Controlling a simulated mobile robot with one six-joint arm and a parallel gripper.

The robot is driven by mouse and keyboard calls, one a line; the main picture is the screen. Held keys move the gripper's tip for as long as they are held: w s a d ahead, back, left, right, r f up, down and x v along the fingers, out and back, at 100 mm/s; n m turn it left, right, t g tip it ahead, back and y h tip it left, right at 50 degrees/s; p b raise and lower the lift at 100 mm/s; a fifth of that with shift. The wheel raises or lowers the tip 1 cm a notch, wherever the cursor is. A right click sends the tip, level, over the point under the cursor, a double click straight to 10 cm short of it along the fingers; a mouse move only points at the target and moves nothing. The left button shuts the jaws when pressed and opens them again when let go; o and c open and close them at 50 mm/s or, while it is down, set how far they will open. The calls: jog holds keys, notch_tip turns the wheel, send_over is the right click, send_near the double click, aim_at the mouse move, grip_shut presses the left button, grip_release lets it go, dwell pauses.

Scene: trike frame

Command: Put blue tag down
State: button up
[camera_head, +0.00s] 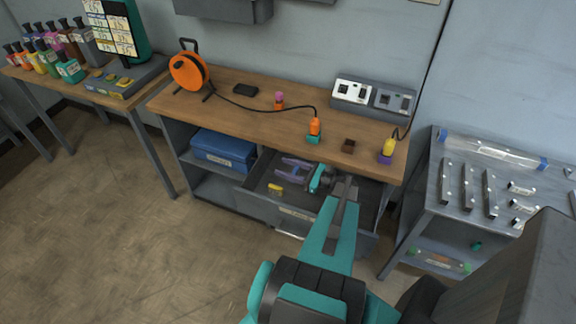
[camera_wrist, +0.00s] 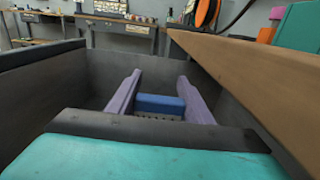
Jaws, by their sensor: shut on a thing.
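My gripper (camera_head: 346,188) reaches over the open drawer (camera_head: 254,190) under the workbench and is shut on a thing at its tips. That thing, which I take to be the blue tag, is too small and hidden to make out in the head view. In the wrist view a blue block (camera_wrist: 158,104) sits between two purple bars (camera_wrist: 124,92) inside the drawer. I cannot tell whether this block is the tag. A teal body and a dark bar fill the bottom of the wrist view.
A purple tool (camera_head: 293,167), a yellow piece (camera_head: 275,188) and a teal tool (camera_head: 317,179) lie in the drawer. The wooden bench top (camera_head: 240,104) overhangs its back. A blue box (camera_head: 223,150) is on the shelf to the left. A grey cart (camera_head: 425,200) stands right.

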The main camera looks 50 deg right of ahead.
aim_at(297, 172)
jog(key=shift+f+b, duration=0.5)
jog(key=shift+f, duration=0.2)
dwell(0.3)
jog(key=o, duration=1)
jog(key=shift+r, duration=0.25)
jog(key=v, duration=0.2)
jog(key=b+v, duration=0.1)
jog(key=v, duration=0.3)
jog(key=shift+r, duration=0.3)
jog(key=shift+b+v, duration=0.35)
jog(key=shift+v, duration=0.45)
